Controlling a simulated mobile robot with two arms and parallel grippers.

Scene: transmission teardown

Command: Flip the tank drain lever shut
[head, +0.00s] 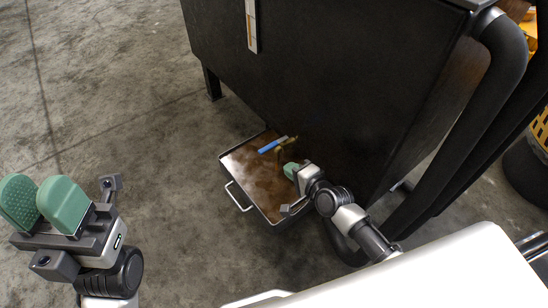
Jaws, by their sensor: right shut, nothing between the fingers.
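The tank (310,80) is a large dark box on legs in the upper middle of the head view. Low on its front is a brass drain valve (281,153) with a blue lever (271,146). The lever reaches out to the left, over the drip tray. My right gripper (290,171) is shut and empty, just below and right of the valve; I cannot tell whether it touches the valve. My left gripper (41,203) is at the far left, away from the tank, its green fingers apart with nothing seen between them.
A shallow tray (228,172) with brown liquid and a wire handle (238,197) lies on the floor under the valve. Thick black pipes (497,100) run down the tank's right side. The concrete floor (110,90) at the left is clear.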

